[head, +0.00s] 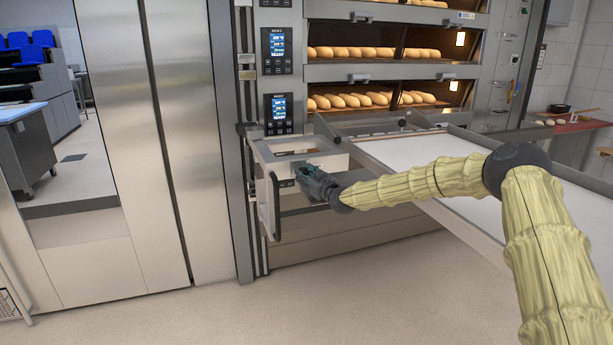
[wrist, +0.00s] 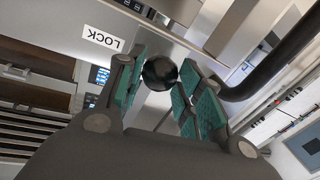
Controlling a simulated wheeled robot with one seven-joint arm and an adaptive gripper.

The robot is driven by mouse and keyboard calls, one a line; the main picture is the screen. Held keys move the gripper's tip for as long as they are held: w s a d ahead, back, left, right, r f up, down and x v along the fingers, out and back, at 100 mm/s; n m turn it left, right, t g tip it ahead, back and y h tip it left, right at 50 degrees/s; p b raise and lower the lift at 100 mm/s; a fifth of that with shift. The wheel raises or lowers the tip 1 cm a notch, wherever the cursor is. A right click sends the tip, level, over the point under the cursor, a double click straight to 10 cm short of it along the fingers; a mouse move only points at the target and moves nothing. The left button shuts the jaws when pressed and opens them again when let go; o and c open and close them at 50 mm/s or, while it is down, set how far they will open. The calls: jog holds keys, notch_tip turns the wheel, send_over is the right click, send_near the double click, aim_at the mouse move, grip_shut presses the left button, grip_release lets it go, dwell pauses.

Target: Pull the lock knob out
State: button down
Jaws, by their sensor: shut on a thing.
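The lock knob (wrist: 160,73) is a glossy black ball below a steel edge in the wrist view, beside a white label (wrist: 103,39) reading LOCK. My gripper (head: 305,173) is shut on the knob, with its green finger pads on either side of it in the wrist view. In the head view the gripper reaches from the right to the steel frame (head: 264,150) at the left end of the loader. There the knob is hidden by the gripper.
A black upright handle (head: 275,207) is just left of my gripper. The white loader bed (head: 430,150) and its steel side rails extend to the right under my arm. Deck ovens with loaves (head: 365,100) stand behind. The floor in front (head: 330,300) is clear.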

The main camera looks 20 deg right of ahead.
jog(key=shift+a+v, duration=0.25)
jog(key=shift+v, duration=0.8)
jog(key=shift+s+d+f, duration=0.1)
jog(key=shift+s+f, duration=0.05)
jog(key=shift+s, duration=0.05)
jog(key=c, duration=1.1)
grip_release()
jog(key=shift+s, duration=0.1)
jog(key=shift+o, duration=0.7)
jog(key=shift+s+d, duration=0.1)
jog(key=shift+d, duration=0.05)
jog(key=v, duration=1.1)
jog(key=shift+s, duration=0.3)
